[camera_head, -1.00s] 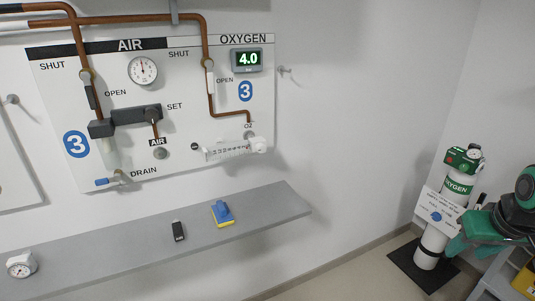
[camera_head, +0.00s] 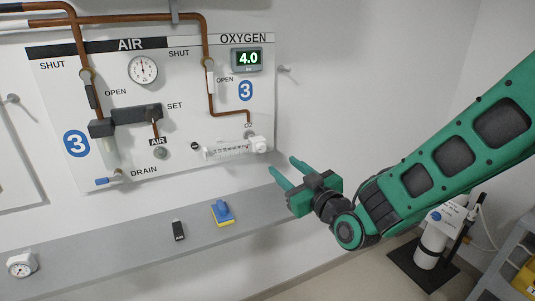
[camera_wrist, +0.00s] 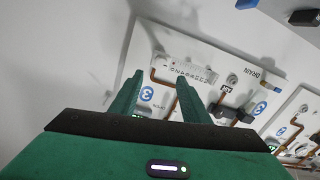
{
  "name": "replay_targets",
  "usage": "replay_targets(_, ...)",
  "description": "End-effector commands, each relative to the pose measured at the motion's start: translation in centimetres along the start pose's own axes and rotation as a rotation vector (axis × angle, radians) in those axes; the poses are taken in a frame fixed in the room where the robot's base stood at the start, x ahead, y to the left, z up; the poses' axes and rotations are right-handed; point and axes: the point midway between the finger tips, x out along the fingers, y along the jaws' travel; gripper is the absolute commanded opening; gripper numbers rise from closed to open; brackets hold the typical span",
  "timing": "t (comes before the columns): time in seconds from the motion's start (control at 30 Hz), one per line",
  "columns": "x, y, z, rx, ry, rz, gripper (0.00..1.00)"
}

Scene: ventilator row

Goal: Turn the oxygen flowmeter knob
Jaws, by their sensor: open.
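The oxygen flowmeter (camera_head: 226,150) is a clear, scaled tube lying roughly sideways on the wall panel below the "O2" label. A white rounded part (camera_head: 258,145) is at its right end and a small dark round part (camera_head: 195,146) at its left; I cannot tell which is the knob. My gripper (camera_head: 282,165) is open and empty, below and right of the flowmeter in the head view, its fingers pointing up-left towards the panel. In the wrist view, the flowmeter (camera_wrist: 190,75) shows beyond the fingers, partly near the right one; nothing is between the fingertips.
The panel also carries copper pipes, an air gauge (camera_head: 143,69) and a green display (camera_head: 247,59) reading 4.0. A grey shelf (camera_head: 110,244) below holds a blue-yellow item (camera_head: 222,213), a dark small device (camera_head: 179,230) and a white gauge (camera_head: 21,265). A cylinder (camera_head: 432,244) stands at right.

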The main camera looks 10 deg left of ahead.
Motion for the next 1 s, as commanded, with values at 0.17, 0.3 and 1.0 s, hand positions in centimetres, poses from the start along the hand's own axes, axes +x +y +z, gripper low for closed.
replay_targets(0.17, 1.0, -0.2, -0.3, 0.002, 0.016, 0.0, 0.42)
replay_targets(0.3, 3.0, -0.2, -0.3, 0.003, 0.016, 0.001, 0.42)
replay_targets(1.0, 10.9, -0.2, -0.4, 0.002, 0.012, 0.003, 0.42)
